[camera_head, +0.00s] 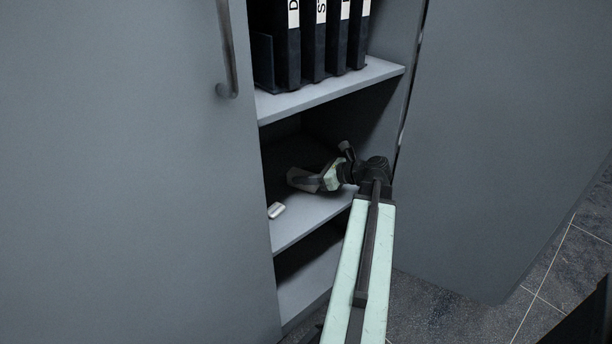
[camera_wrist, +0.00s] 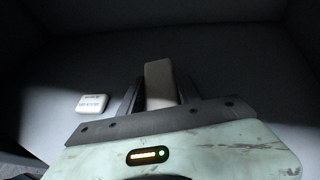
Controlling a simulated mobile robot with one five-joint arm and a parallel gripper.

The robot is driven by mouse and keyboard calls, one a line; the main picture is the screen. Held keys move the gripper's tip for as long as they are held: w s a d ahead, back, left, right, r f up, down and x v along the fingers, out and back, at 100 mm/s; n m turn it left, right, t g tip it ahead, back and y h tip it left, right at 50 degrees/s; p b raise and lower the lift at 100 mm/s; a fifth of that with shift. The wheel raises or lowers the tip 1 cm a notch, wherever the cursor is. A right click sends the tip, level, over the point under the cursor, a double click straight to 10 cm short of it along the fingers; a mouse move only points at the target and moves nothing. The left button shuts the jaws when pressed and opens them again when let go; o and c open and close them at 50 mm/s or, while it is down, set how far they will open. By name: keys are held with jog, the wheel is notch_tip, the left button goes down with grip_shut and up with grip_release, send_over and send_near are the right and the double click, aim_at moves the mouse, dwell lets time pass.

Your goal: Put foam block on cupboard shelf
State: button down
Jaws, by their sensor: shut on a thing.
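My gripper (camera_head: 298,180) reaches into the open cupboard, just above or at the middle shelf (camera_head: 300,219). In the wrist view my gripper (camera_wrist: 160,92) is shut on a pale grey-beige block, which looks like the foam block (camera_wrist: 159,82). The block sticks out forward between the two dark fingers. In the head view the fingers mostly hide the block. I cannot tell whether the block touches the shelf.
A small white item (camera_head: 276,210) lies at the shelf's front left; it also shows in the wrist view (camera_wrist: 91,103) with dark print. Black binders (camera_head: 318,40) stand on the shelf above. Grey doors (camera_head: 130,170) flank the opening.

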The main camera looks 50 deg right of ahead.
jog(key=shift+f, duration=0.15)
jog(key=c, duration=0.8)
grip_release()
jog(key=shift+o, duration=0.2)
jog(key=shift+s, duration=0.1)
jog(key=p+v, duration=0.2)
jog(key=v, duration=0.5)
jog(key=shift+p, duration=0.4)
jog(key=shift+s+d, duration=0.1)
jog(key=shift+s, duration=0.25)
